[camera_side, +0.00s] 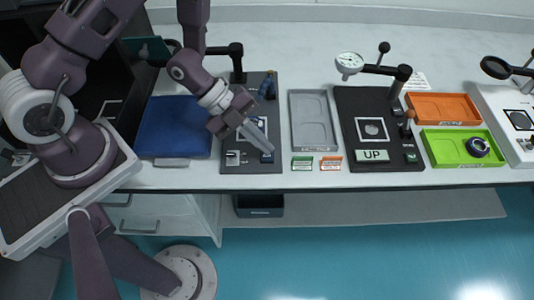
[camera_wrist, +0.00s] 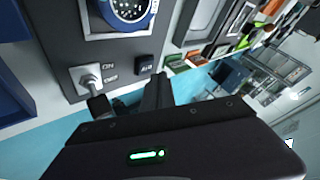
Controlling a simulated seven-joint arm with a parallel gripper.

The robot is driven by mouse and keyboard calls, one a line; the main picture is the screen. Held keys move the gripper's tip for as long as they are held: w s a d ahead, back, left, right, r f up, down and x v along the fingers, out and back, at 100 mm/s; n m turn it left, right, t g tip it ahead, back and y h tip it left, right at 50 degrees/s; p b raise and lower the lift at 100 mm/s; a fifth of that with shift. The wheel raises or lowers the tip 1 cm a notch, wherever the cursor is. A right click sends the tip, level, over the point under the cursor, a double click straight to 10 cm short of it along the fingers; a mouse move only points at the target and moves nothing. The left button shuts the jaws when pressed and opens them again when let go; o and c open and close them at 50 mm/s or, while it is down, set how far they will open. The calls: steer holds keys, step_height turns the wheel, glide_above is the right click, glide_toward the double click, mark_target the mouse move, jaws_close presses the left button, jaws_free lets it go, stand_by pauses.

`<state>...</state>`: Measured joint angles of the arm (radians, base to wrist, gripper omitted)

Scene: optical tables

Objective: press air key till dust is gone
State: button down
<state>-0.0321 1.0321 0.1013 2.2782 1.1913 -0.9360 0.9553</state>
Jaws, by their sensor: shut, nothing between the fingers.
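The air key (camera_wrist: 146,66), a small dark button marked AIR, sits near the front edge of a dark grey station (camera_side: 252,88). In the side view the key (camera_side: 267,157) is just below my fingertips. My gripper (camera_side: 268,147) is shut and empty, pointing down at the key; its fingertips also show in the wrist view (camera_wrist: 160,80), just right of and below the key. I cannot tell whether they touch it. A blue-ringed round lens (camera_wrist: 130,8) with pale specks on its dark face lies in the station's white-framed square, cut off by the top edge. My gripper partly hides that square in the side view.
A toggle switch (camera_wrist: 90,82) marked ON and OFF is left of the key. A blue mat (camera_side: 175,127) lies left of the station, a grey tray (camera_side: 312,120) right. Further right are a dial-gauge station (camera_side: 345,100), an orange tray (camera_side: 440,107) and a green tray (camera_side: 440,150).

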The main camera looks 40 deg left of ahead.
mark_target(263, 154)
stand_by(0.7)
steer(key=shift+f, duration=0.4)
steer(key=shift+f, duration=0.45)
stand_by(0.4)
steer(key=shift+r, duration=0.85)
steer(key=shift+r, duration=0.1)
steer(key=shift+r, duration=2.45)
